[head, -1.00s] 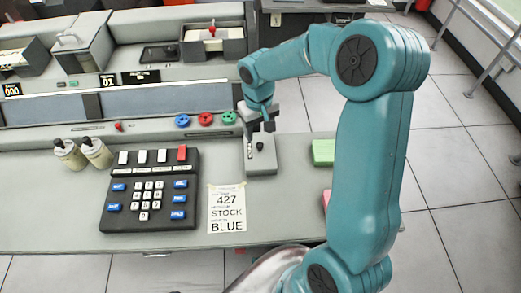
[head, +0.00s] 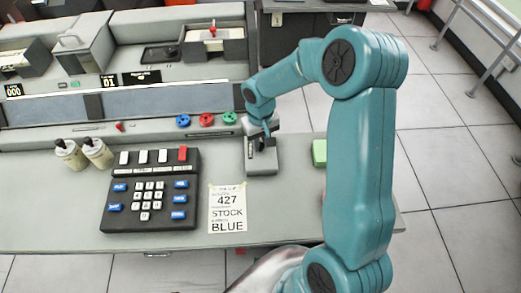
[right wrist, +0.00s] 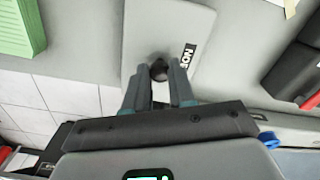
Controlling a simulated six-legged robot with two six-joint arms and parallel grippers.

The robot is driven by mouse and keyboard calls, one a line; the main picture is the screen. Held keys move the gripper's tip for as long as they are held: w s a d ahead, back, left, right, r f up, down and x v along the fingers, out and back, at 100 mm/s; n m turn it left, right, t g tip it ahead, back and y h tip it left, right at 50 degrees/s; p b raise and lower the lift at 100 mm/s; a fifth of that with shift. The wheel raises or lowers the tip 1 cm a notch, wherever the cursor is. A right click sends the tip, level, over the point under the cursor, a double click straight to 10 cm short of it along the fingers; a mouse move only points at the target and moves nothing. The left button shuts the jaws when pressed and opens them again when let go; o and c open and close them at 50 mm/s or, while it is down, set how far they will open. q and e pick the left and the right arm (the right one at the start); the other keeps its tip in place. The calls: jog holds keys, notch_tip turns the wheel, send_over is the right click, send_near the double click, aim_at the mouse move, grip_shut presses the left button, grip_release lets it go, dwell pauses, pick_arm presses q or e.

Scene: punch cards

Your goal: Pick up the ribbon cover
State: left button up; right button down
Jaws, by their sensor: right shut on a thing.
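The ribbon cover (head: 262,165) is a light grey plate at the right part of the desk. It also shows in the right wrist view (right wrist: 180,30), with a black knob (right wrist: 158,68) and a dark label whose upside-down lettering is partly hidden. My right gripper (head: 262,142) reaches down onto the cover from above. In the right wrist view, its two fingers (right wrist: 159,78) stand on either side of the knob, shut on it. The cover appears to lie at the desk surface; I cannot tell any lift. My left gripper is not in view.
A black keypad (head: 150,190) and a paper card (head: 227,209) reading "427 STOCK BLUE" lie left of the cover. A green card stack (head: 319,153) stands to its right. Two bottles (head: 84,153) and coloured knobs (head: 206,118) are farther left and behind.

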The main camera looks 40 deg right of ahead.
notch_tip(320, 180, up, 23)
jog(key=p, duration=0.4)
dwell(0.7)
